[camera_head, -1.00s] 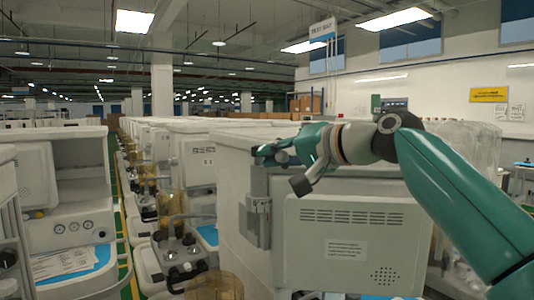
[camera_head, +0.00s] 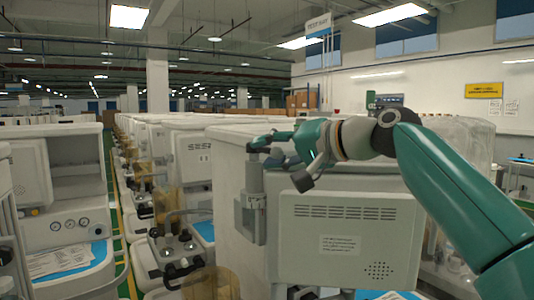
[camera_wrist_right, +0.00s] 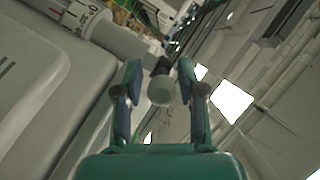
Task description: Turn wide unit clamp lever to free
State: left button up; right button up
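The grey clamp (camera_head: 250,215) of the wide unit is fixed upright at the cabinet's left front corner in the head view. My right gripper (camera_head: 262,147) is at the top of the clamp, reaching in from the right. In the right wrist view my right gripper (camera_wrist_right: 159,72) is open, its two fingers on either side of the lever's round grey end (camera_wrist_right: 161,90). A small gap shows at each side. The clamp's ring with numbers (camera_wrist_right: 82,14) is at upper left there. In the head view the fingers largely hide the lever. My left gripper is not in view.
The wide unit's pale box (camera_head: 345,243) with vent slots stands below my right arm. A row of similar carts with amber canisters (camera_head: 168,203) runs back on the left. Another cart (camera_head: 70,215) stands at far left. A yellow-lined green aisle lies between them.

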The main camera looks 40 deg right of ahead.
jog(key=shift+d, duration=0.1)
jog(key=shift+s+r, duration=0.1)
jog(key=shift+s, duration=0.25)
jog(key=v, duration=1.1)
